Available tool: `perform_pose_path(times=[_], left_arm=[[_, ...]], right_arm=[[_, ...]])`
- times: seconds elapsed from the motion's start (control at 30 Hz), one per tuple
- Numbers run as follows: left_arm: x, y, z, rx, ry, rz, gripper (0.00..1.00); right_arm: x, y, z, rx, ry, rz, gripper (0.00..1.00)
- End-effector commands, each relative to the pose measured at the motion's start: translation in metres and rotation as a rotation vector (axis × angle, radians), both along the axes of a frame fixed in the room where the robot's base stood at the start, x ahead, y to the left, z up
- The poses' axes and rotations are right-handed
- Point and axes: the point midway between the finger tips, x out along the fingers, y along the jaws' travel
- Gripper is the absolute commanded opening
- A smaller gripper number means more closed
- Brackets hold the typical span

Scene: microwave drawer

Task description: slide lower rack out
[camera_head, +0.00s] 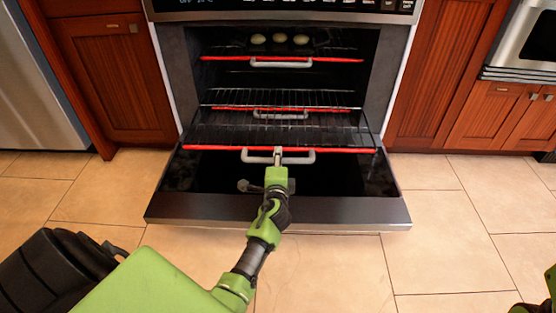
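The oven stands ahead with its door (360,208) folded down flat. The lower rack (215,136) has a red front bar and a grey handle (302,157). Its front edge reaches a little over the open door, further forward than the racks above. My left gripper (278,155) is at the middle of this handle, and its narrow grey tip overlaps the bar. The fingers line up in this view, so I cannot tell how far they are closed. Of my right arm only a green part shows at the bottom right corner; its gripper is out of view.
A middle rack (230,97) and an upper rack (225,58) sit inside the oven, each with a handle. Several pale round things (280,38) lie on the upper rack. Wooden cabinets (110,80) flank the oven. The tiled floor (450,260) in front is clear.

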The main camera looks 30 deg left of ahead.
Motion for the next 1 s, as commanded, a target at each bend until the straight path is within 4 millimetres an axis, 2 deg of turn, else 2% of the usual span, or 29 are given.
perform_pose_path(times=[0.17,0.6,1.0], left_arm=[[-0.005,-0.004,0.001,-0.001,-0.001,-0.001,0.3],[-0.056,-0.035,0.012,-0.001,0.001,0.0,0.3],[-0.063,-0.039,0.015,0.0,0.0,0.0,0.3]], right_arm=[[-0.001,0.001,0.001,-0.006,-0.008,-0.001,0.4],[-0.001,0.001,0.001,-0.006,-0.006,-0.001,0.4],[-0.001,0.001,0.001,-0.007,-0.005,-0.001,0.4]])
